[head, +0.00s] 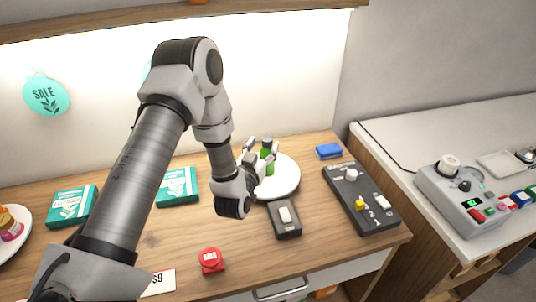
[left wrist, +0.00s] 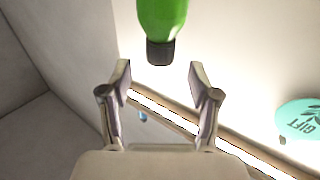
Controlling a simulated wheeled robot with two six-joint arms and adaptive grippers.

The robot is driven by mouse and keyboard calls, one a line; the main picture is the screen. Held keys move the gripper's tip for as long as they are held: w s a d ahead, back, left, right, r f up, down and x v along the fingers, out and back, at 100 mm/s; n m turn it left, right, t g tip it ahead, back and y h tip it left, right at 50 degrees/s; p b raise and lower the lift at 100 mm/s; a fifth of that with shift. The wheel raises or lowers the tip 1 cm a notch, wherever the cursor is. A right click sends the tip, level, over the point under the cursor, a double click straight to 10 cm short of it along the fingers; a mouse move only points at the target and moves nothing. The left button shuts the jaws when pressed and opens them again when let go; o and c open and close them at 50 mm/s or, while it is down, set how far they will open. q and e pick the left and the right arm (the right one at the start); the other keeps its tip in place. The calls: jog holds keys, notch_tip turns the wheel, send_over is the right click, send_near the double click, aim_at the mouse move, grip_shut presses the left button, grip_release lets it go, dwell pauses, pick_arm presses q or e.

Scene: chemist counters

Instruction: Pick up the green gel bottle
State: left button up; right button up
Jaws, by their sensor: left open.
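The green gel bottle (head: 267,158) has a dark cap and stands on a round white plate (head: 286,178) on the wooden counter. My left gripper (head: 262,150) is at the bottle in the head view, its fingers partly covering it. In the left wrist view the bottle (left wrist: 162,18) comes in from the top edge, cap toward the fingertips. My left gripper (left wrist: 160,72) is open there, with nothing between its fingertips; the cap is just beyond them. The bottle's lower part is cut off in that view. My right gripper is not in view.
A dark box with a light button (head: 285,220) lies in front of the plate, and a dark switch panel (head: 361,199) to its right. A blue block (head: 329,151), teal boxes (head: 177,187) and a red button (head: 211,261) are nearby. A shelf (head: 150,17) runs above.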

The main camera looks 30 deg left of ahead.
aim_at(266, 142)
pick_arm(q)
jog(key=x, duration=0.2)
jog(key=p+x, duration=0.1)
jog(key=x, duration=0.1)
jog(key=shift+w+f, duration=0.15)
jog(key=shift+f, duration=0.1)
jog(key=shift+w+a+f, duration=0.15)
jog(key=shift+w+f, duration=0.05)
jog(key=shift+f, duration=0.05)
jog(key=shift+s+r, duration=0.4)
jog(key=shift+s, duration=0.05)
jog(key=c, duration=1.2)
jog(key=shift+w+f, duration=0.15)
